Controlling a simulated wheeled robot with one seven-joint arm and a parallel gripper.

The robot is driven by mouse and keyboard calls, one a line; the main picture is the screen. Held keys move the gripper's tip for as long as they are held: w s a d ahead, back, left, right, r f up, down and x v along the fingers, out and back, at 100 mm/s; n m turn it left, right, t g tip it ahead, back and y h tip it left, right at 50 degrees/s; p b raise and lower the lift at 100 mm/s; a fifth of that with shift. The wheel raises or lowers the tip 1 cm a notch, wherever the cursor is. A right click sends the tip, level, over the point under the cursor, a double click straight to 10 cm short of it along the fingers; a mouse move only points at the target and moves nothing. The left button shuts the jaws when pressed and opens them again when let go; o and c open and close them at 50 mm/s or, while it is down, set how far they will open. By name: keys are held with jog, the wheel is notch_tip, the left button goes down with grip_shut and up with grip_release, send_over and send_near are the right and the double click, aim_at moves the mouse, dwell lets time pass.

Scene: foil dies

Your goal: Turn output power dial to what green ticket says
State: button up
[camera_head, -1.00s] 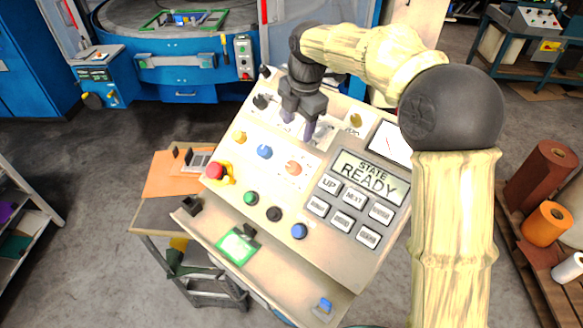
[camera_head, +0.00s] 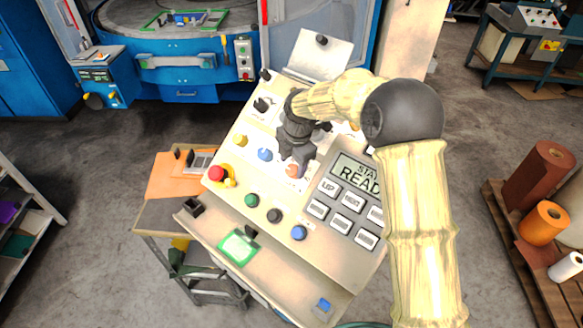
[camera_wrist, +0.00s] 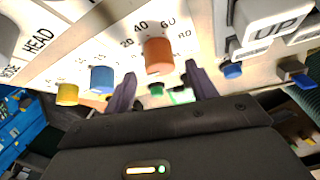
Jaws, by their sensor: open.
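An orange dial (camera_head: 293,171) sits on the sloped control panel. In the wrist view the orange dial (camera_wrist: 159,57) has a printed scale behind it, with 20, 40 and 60 legible. My gripper (camera_head: 294,160) is over this dial, fingers spread. In the wrist view my gripper (camera_wrist: 160,88) has one finger on each side below the dial, with gaps; I see no grip on it. A green-bordered ticket (camera_head: 238,247) lies on the panel's lower ledge under a dark clip. Its writing is too small to read. The dial's pointer setting cannot be told.
Yellow (camera_head: 240,140) and blue (camera_head: 265,154) knobs stand left of the orange dial. A red mushroom button (camera_head: 216,173) is farther left. Green, black and blue buttons line the front. A display (camera_head: 352,172), partly hidden by my arm, and grey keys are at right.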

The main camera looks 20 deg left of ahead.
aim_at(292, 169)
jog(key=f, duration=0.4)
jog(key=shift+w+a+p, duration=0.15)
jog(key=shift+a+p, duration=0.1)
jog(key=shift+p, duration=0.15)
jog(key=c, duration=1)
